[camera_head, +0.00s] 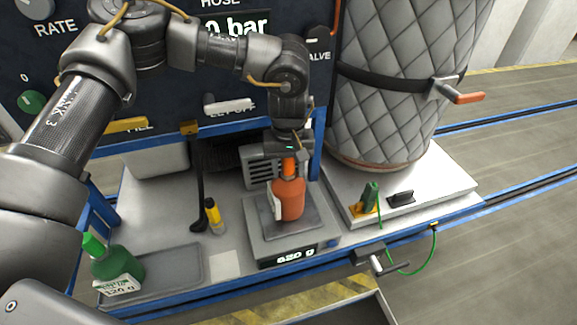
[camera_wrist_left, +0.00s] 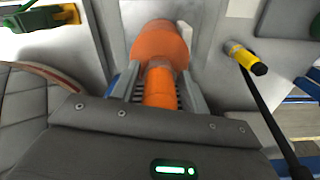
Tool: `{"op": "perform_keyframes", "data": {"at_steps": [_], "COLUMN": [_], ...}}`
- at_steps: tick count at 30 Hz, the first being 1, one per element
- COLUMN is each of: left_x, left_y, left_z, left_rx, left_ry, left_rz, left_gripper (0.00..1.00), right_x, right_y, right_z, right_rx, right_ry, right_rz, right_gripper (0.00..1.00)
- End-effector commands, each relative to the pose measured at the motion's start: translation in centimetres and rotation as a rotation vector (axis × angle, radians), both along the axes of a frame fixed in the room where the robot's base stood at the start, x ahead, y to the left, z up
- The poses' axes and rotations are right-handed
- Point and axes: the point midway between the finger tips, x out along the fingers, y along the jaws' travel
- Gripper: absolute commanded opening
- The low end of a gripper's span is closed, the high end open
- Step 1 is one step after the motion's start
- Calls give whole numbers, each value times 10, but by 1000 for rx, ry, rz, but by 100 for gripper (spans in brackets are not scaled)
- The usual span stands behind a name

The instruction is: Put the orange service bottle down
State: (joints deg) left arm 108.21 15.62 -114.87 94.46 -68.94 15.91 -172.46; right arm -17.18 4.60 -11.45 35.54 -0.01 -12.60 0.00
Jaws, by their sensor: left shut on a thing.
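The orange service bottle (camera_head: 289,199) stands upright on the plate of the scale (camera_head: 250,222), whose display reads 620 g. My left gripper (camera_head: 288,158) reaches down from above and is shut on the neck of the bottle. In the left wrist view the bottle (camera_wrist_left: 158,48) sits between the two grey fingers (camera_wrist_left: 158,88), with its neck towards the palm. The bottle's base looks to be on the scale plate, though its contact edge is partly hard to make out. My right gripper is not in view.
A yellow-and-black tool (camera_head: 213,215) stands left of the scale. A quilted tank (camera_head: 395,85) rises at the right, with a green connector (camera_head: 370,196) before it. A control panel stands behind.

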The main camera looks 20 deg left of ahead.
Motion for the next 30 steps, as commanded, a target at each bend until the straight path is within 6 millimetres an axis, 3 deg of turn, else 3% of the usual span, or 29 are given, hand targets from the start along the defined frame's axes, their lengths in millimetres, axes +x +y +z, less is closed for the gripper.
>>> {"op": "perform_keyframes", "data": {"at_steps": [3,4,8,20,23,30], "left_x": [0,0,0,1,1,1], "left_y": [0,0,0,0,0,0], "left_z": [-3,-3,-3,5,19,73], "left_rx": [-1,0,0,0,0,1], "left_ry": [0,0,0,-2,-4,-7], "left_rz": [0,0,0,0,0,0], "left_gripper": [0,49,66,67,67,67], "right_x": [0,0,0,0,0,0], "right_y": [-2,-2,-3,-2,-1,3], "right_z": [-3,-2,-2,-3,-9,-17], "right_rx": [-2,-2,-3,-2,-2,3], "right_ry": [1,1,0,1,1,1], "right_rz": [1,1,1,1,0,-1], "right_gripper": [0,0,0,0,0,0]}}
